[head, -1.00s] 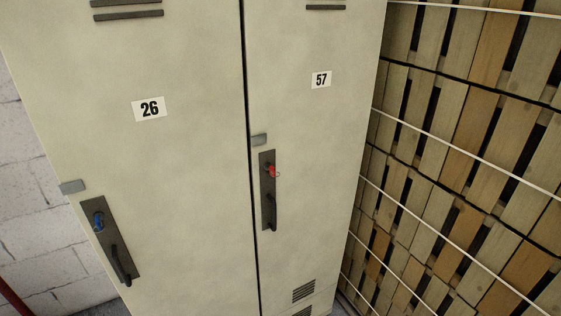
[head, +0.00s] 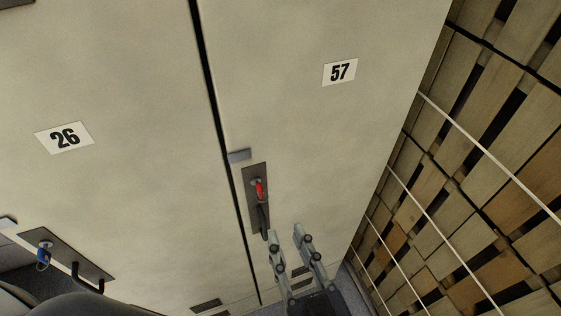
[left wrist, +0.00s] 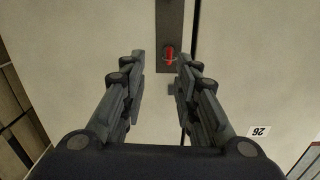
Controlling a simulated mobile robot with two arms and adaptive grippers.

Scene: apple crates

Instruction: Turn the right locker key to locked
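The right locker (head: 310,120), number 57, has a dark lock plate (head: 248,182) with a red key (head: 260,188) in it. The key lies roughly along the plate's length; its lock state cannot be read. My left gripper (head: 286,232) is open and empty, below and right of the key in the head view. In the left wrist view, the red key (left wrist: 170,53) shows beyond and between the open fingertips (left wrist: 160,57), with no visible contact. My right gripper is not in view.
The left locker (head: 120,80), number 26, has a blue key (head: 43,257) and a dark handle (head: 88,277). A dark handle (head: 263,220) sits below the red key. Strapped wooden crates (head: 470,170) stand right of the lockers.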

